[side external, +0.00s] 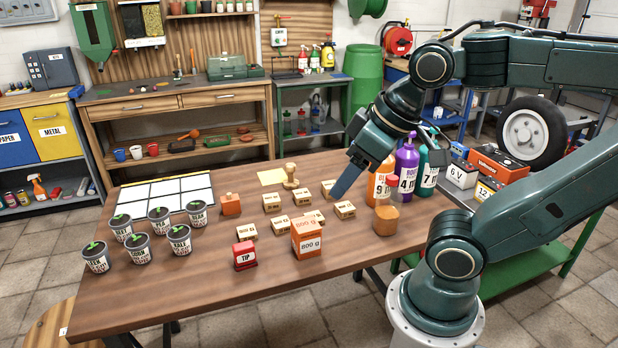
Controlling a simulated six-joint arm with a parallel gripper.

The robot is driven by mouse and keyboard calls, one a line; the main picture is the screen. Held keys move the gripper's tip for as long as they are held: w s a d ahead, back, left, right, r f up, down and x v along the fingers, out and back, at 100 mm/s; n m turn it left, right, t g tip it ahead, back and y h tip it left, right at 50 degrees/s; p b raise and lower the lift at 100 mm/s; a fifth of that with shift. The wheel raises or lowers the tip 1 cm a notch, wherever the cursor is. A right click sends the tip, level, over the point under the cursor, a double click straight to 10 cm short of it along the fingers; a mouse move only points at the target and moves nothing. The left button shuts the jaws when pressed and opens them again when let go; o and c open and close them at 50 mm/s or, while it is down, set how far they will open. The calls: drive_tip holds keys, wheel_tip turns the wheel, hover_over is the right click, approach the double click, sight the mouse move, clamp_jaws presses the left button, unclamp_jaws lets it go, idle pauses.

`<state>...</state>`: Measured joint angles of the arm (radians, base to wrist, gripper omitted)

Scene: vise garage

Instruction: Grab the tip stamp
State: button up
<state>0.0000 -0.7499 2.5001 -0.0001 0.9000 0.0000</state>
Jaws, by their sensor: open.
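A small red block-shaped stamp marked TIP (244,255) stands upright near the front edge of the wooden table (190,295), left of an orange 800 g box (306,238). A wooden-handled stamp (290,178) stands farther back beside a yellow sheet. My gripper (347,186) is open and empty, pointing down and left above the right part of the table. It is well to the right of and behind the red stamp, and apart from it. One finger largely hides the other.
Several small cartons (271,202) lie mid-table, between my gripper and the red stamp. Labelled pots (138,248) and a white grid sheet (165,194) are at left. Bottles (405,168) stand close right of my gripper. The front-left table is clear.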

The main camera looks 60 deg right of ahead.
drive_tip(key=shift+w, duration=0.1)
drive_tip(key=n+g+y, duration=0.3)
drive_tip(key=n, duration=0.7)
hover_over(243, 245)
drive_tip(key=s+d, duration=0.2)
drive_tip(key=d, duration=0.1)
wheel_tip(243, 245, down, 16)
drive_tip(key=shift+s+x, duration=0.15)
drive_tip(key=shift+x, duration=1.25)
drive_tip(key=shift+s+x, duration=0.15)
drive_tip(key=shift+x, duration=1.25)
drive_tip(key=shift+s+x, duration=0.15)
drive_tip(key=shift+x, duration=1.2)
drive_tip(key=shift+w+a+f, duration=0.15)
drive_tip(key=shift+a+f, duration=0.05)
drive_tip(key=shift+f, duration=0.2)
drive_tip(key=shift+f, duration=0.1)
drive_tip(key=shift+d+x, duration=0.15)
drive_tip(key=shift+x, duration=1.1)
drive_tip(key=shift+d+x, duration=0.1)
drive_tip(key=shift+x, duration=1.15)
drive_tip(key=shift+c, duration=0.2)
